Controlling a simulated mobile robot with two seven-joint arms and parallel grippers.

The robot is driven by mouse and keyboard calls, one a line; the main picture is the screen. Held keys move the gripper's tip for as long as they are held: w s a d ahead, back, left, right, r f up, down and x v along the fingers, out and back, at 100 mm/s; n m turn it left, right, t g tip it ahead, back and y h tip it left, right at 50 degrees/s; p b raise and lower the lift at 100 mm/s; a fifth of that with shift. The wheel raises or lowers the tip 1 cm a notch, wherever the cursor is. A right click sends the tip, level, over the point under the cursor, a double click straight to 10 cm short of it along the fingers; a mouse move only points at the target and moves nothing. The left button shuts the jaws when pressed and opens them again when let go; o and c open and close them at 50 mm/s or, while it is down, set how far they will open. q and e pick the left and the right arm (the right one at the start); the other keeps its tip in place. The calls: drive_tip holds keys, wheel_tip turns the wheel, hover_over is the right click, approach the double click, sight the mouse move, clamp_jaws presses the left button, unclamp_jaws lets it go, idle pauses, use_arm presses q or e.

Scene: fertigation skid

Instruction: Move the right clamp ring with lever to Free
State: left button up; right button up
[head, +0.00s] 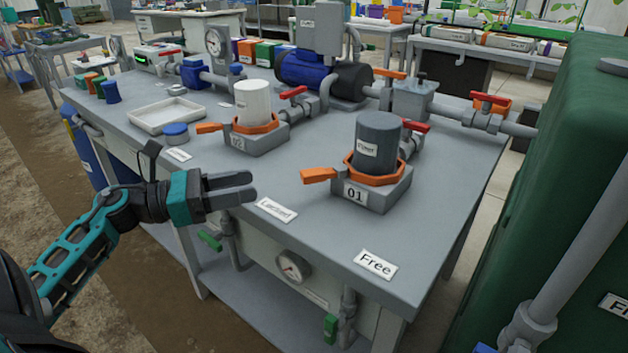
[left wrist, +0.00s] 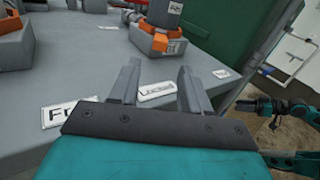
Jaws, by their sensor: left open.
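The right clamp ring (head: 376,172) is orange and sits around a dark grey canister (head: 379,140) on a grey block marked 01. Its orange lever (head: 320,176) points left, on the side of the Locked label (head: 276,209). The Free label (head: 375,263) lies further right at the table's front edge. My left gripper (head: 250,187) is open and empty, left of the lever and apart from it. In the left wrist view its two fingers (left wrist: 156,82) stand apart around the Locked label in the picture, with the ring (left wrist: 155,42) beyond. My right gripper (left wrist: 245,105) shows small there.
A second orange ring (head: 253,127) with a white canister and its own lever stands left on block 02. Red-handled valves (head: 487,99) and pipes run behind. A gauge (head: 292,267) sits below the table edge. A green tank (head: 560,180) stands at the right.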

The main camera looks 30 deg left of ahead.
sight(303, 176)
use_arm(q)
drive_tip(key=shift+m, duration=0.4)
drive_tip(key=x, duration=1.2)
drive_tip(key=shift+w+d+b, duration=0.25)
drive_tip(key=shift+d+b, duration=0.05)
drive_tip(key=shift+c, duration=0.3)
clamp_jaws()
